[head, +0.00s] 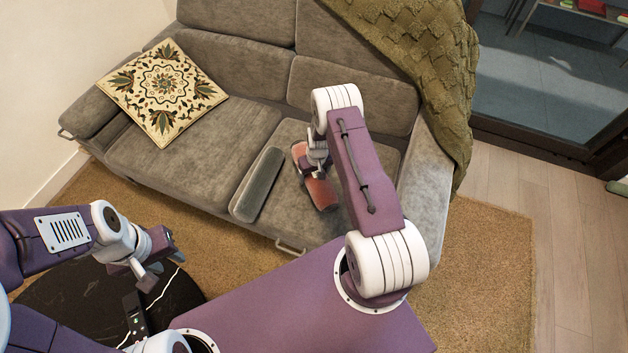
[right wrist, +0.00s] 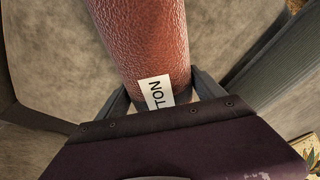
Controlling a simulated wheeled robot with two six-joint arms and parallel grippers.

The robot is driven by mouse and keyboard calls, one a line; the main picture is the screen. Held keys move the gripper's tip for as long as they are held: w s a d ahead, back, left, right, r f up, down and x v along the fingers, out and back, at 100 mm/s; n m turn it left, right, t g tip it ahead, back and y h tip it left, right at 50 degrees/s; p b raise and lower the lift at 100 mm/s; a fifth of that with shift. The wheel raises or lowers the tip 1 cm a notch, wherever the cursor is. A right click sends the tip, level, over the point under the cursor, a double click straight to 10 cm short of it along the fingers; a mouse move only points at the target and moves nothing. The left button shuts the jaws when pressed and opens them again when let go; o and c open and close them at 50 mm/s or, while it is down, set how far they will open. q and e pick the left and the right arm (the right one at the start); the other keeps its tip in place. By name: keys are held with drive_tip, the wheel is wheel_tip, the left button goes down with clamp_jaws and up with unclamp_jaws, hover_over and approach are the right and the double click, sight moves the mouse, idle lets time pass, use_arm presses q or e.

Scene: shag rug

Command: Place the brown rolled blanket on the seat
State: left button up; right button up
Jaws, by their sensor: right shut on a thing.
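The reddish-brown roll (head: 322,194), taken as the brown rolled blanket, is over the right part of the grey sofa's seat (head: 275,150). My right gripper (head: 317,170) is shut around it, and its middle is partly hidden by the gripper. In the right wrist view the roll (right wrist: 150,45) has a leathery surface and a white label reading "TON", with one finger on each side. Whether it rests on the seat or hangs just above is not clear. My left gripper (head: 160,264) is open and empty at the lower left, over a dark round table.
A patterned cushion (head: 162,92) leans at the sofa's left end. A green throw (head: 430,60) drapes over the right back. The black round table (head: 70,300) holds a dark device with a white cable.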

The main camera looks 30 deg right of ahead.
wheel_tip(320, 180, down, 4)
drive_tip(key=shift+r+b, duration=0.25)
drive_tip(key=shift+b, duration=0.3)
drive_tip(key=shift+w+f, duration=0.1)
drive_tip(key=shift+f, duration=0.15)
